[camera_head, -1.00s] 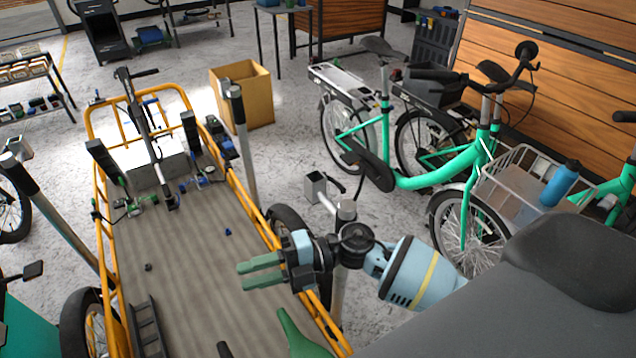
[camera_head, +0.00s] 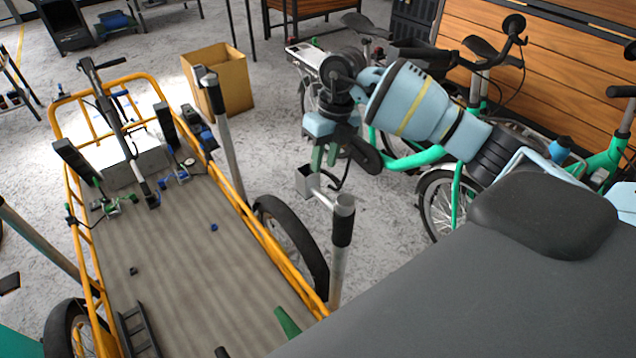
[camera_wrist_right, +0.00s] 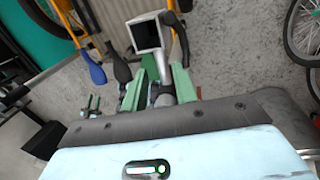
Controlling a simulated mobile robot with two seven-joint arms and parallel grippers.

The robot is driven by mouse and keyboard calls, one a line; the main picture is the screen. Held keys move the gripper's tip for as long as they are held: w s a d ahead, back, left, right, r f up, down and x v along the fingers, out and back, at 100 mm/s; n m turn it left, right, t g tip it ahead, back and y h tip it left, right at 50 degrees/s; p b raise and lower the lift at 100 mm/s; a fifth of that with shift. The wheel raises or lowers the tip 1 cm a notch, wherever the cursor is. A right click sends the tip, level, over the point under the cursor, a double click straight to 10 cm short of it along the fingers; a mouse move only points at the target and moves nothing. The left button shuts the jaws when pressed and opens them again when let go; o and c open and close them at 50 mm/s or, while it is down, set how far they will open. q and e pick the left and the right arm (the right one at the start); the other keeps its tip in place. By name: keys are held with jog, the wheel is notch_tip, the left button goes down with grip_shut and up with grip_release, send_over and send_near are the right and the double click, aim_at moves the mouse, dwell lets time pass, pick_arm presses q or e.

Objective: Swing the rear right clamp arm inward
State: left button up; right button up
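The rear right clamp arm is a thin grey bar with a square head (camera_head: 308,183). It sits on the near right post (camera_head: 341,225) and points outside the bed, away from me. My right gripper (camera_head: 324,162) points down just above the square head, its green fingers apart. In the right wrist view the square head (camera_wrist_right: 147,35) lies ahead, and part of the grey bar shows between the green fingers of the right gripper (camera_wrist_right: 158,80). I cannot tell whether they touch. My left gripper is not in view.
The orange-railed cargo bed (camera_head: 190,260) lies left of the post, with a black wheel (camera_head: 292,240) beside it. Another post (camera_head: 222,130) stands farther along the rail. A cardboard box (camera_head: 230,85) stands behind. Green bikes (camera_head: 440,200) stand right, partly behind my arm.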

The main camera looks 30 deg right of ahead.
aim_at(318, 189)
jog(key=f, duration=0.2)
jog(key=a+f, duration=0.1)
jog(key=f, duration=0.4)
jog(key=shift+a+f, duration=0.25)
jog(key=shift+a, duration=0.05)
grip_shut()
